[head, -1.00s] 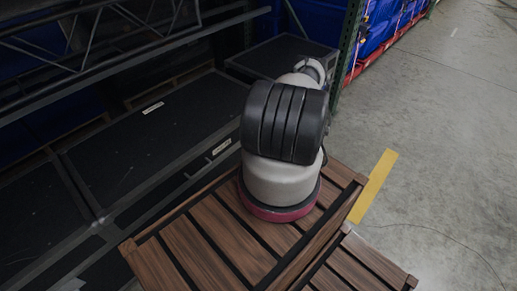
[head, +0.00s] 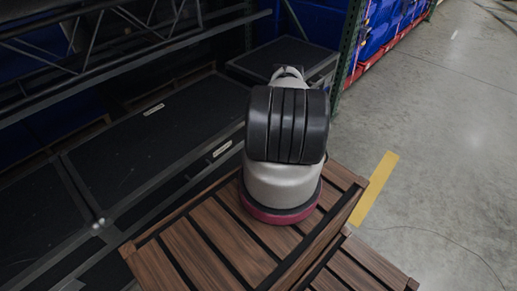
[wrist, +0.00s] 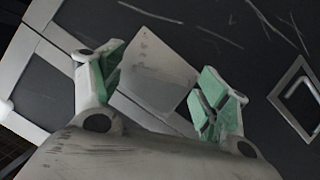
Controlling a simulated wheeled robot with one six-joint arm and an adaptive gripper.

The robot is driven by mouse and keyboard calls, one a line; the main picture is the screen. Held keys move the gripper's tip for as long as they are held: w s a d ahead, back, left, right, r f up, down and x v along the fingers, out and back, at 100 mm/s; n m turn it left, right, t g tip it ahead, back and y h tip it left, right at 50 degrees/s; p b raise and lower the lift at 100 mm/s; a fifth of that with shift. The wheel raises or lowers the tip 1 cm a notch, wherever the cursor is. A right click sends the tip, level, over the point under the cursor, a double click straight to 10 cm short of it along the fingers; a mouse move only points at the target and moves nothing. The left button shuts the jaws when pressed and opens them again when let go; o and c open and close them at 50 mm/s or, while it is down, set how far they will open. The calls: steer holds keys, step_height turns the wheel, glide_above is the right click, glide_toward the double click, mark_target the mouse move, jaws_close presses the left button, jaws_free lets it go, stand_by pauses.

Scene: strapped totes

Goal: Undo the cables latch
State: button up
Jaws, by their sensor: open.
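The wrist view looks close onto a black tote panel (wrist: 200,40) with light grey edge strips. My gripper (wrist: 163,80) is open over it, its green-padded fingers apart with nothing between them. A blank-looking light grey plate (wrist: 155,75) lies on the panel beyond the fingers; I cannot read any name on it. A grey square frame with a bent metal bar (wrist: 300,98) is at the right edge, partly cut off; I cannot tell whether it is the cables latch. In the head view my arm hides the gripper.
Black totes (head: 140,150) with small white labels (head: 153,109) lie on the left, below a dark metal truss (head: 75,45). A green rack post (head: 349,55) stands behind, with blue totes (head: 388,30) beyond. Grey floor (head: 450,130) with a yellow stripe (head: 374,189) is clear on the right.

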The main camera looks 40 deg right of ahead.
steer(key=c, duration=1)
steer(key=shift+c, duration=0.2)
steer(key=shift+o, duration=0.2)
steer(key=n+h, duration=0.1)
steer(key=n, duration=0.1)
steer(key=n+t+h, duration=0.1)
steer(key=n, duration=0.2)
steer(key=n+t+h, duration=0.1)
steer(key=n, duration=0.1)
steer(key=shift+a+f+n+h, duration=0.25)
steer(key=shift+f+n+h, duration=0.05)
steer(key=shift+h, duration=0.1)
